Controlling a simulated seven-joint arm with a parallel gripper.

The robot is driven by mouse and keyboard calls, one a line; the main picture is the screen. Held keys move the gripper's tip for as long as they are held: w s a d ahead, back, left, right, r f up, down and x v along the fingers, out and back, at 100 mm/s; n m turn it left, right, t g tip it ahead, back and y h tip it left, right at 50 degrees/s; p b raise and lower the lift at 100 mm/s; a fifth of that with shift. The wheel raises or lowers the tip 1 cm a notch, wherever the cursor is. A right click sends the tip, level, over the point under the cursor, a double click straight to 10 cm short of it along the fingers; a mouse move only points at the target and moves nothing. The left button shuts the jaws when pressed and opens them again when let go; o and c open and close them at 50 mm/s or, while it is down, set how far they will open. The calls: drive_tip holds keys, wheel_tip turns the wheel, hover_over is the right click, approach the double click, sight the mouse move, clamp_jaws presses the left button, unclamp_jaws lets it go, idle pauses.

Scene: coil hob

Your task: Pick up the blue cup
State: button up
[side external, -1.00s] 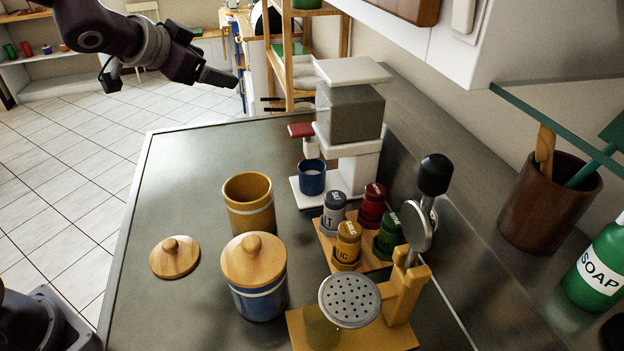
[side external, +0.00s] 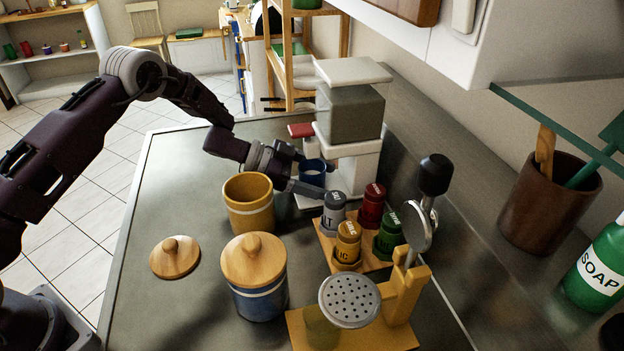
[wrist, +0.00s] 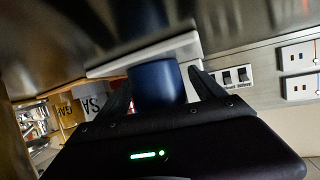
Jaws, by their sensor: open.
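The blue cup (side external: 312,173) stands upright on the white base of the coffee machine, partly hidden by my gripper in the side view. My gripper (side external: 316,178) is low at the cup, with one finger on its near side and the other towards its far side. In the wrist view the blue cup (wrist: 158,82) shows between the two open fingers of my gripper (wrist: 162,88). I cannot tell whether either finger touches the cup.
The white and grey coffee machine (side external: 350,108) stands right behind the cup. A spice rack with several jars, including a grey salt jar (side external: 333,212), is close to the gripper. An open yellow-brown canister (side external: 249,205) stands to the left. Bare counter (side external: 190,190) lies further left.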

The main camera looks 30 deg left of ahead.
drive_tip(key=shift+d, duration=0.1)
drive_tip(key=c, duration=1.5)
drive_tip(key=shift+r, duration=0.15)
